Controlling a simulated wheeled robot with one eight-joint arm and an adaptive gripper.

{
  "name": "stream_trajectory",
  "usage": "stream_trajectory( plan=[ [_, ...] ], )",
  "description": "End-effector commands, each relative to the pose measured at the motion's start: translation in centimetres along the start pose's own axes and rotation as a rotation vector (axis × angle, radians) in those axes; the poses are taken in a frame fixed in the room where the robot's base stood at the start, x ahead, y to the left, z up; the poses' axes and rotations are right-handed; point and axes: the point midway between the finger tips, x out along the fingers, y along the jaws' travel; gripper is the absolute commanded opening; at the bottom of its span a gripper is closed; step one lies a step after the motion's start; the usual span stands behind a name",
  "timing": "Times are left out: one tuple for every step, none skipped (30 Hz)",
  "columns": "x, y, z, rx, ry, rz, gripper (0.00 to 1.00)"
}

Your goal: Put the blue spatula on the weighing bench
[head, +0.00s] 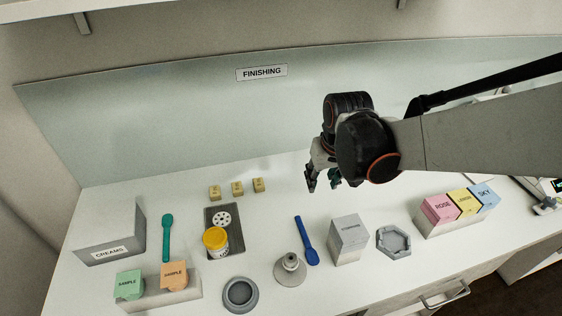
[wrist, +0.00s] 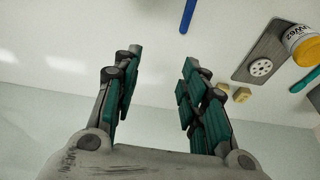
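The blue spatula (head: 306,240) lies flat on the white bench marked FINISHING, between a grey funnel-like piece and a grey box. Part of it also shows at the top of the wrist view (wrist: 187,14). My gripper (head: 324,181) hangs above the bench, behind the spatula and apart from it. In the wrist view its two fingers (wrist: 158,88) are spread wide with nothing between them. I cannot identify a weighing bench for certain; another surface with a device (head: 546,203) shows partly at the right edge.
A teal spatula (head: 167,238), yellow-lidded jar (head: 216,240) on a dark tray (head: 237,245), funnel-like piece (head: 290,268), grey box (head: 348,240) and hexagonal dish (head: 393,242) surround the blue spatula. ROSE, yellow and SKY boxes (head: 462,203) stand right. Bench space behind the blue spatula is clear.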

Motion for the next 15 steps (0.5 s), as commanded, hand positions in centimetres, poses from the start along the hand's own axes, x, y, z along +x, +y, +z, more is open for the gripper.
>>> stream_trajectory(
  plan=[
    [0.9, -0.6, -0.9, -0.012, -0.016, -0.003, 0.39],
    [1.4, -0.9, -1.1, -0.018, -0.026, -0.005, 0.39],
    [2.0, -1.4, -1.2, -0.026, -0.044, -0.007, 0.39],
    [2.5, -2.3, -0.2, -0.037, -0.087, -0.011, 0.39],
    [2.9, -3.0, 0.7, -0.044, -0.127, -0.013, 0.39],
    [3.3, -3.6, 1.7, -0.052, -0.171, -0.014, 0.39],
    [3.4, -4.0, 2.3, -0.056, -0.198, -0.015, 0.39],
    [3.6, -4.3, 2.7, -0.060, -0.219, -0.015, 0.39],
    [3.7, -4.7, 3.2, -0.064, -0.242, -0.014, 0.39],
    [3.8, -4.8, 3.5, -0.066, -0.255, -0.014, 0.39],
    [3.8, -4.9, 3.7, -0.067, -0.264, -0.014, 0.39],
    [4.0, -5.0, 3.9, -0.068, -0.271, -0.013, 0.39],
    [4.1, -5.0, 4.0, -0.068, -0.274, -0.013, 0.39],
    [4.3, -5.0, 4.1, -0.068, -0.275, -0.013, 0.39],
    [4.6, -5.0, 4.2, -0.068, -0.275, -0.013, 0.39]
  ],
)
